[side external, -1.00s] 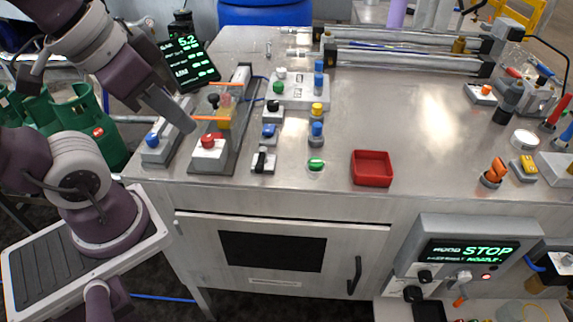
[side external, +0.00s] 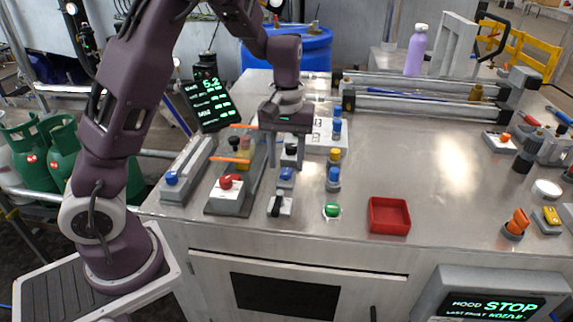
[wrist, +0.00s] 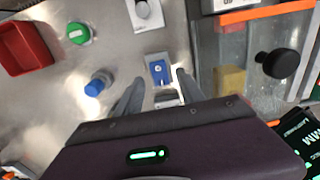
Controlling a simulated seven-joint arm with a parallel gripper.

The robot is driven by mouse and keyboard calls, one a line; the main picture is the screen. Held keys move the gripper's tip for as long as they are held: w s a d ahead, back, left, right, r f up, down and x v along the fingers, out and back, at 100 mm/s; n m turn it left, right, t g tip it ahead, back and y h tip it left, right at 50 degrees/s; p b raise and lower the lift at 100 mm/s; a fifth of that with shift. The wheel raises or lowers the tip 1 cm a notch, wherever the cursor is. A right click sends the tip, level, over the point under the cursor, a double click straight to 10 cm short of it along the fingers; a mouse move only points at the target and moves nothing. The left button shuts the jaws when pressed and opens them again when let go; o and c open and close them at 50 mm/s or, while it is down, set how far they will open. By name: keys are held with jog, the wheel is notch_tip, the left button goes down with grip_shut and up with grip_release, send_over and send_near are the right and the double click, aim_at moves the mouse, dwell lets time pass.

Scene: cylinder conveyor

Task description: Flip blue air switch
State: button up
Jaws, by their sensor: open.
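A small blue switch (side external: 286,174) on a pale base sits in the column of controls left of the table's middle. In the wrist view the blue switch (wrist: 159,70) shows between my two fingertips. My gripper (side external: 291,158) points down above it, open and empty. Its fingers are on either side of the switch in the wrist view; whether they touch it I cannot tell. A round blue knob (side external: 333,175) stands just to the right, and it also shows in the wrist view (wrist: 98,84). No label names the air switch.
A black toggle (side external: 280,206) and a green button (side external: 332,210) lie nearer the front edge. A red button box (side external: 227,190) and an orange-barred unit (side external: 243,155) stand left. A red tray (side external: 389,215) is at right.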

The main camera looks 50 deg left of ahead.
aim_at(286, 173)
notch_tip(286, 173, down, 2)
jog(key=shift+c, duration=0.3)
grip_shut()
jog(key=shift+s+d+t+y, duration=0.25)
jog(key=shift+d+t+y, duration=0.05)
jog(key=shift+t+y, duration=0.5)
jog(key=shift+s+d+f+t+y, duration=0.1)
jog(key=shift+t+y, duration=0.4)
jog(key=shift+s+d+t+y, duration=0.1)
jog(key=shift+t+y, duration=0.4)
jog(key=shift+a, duration=0.1)
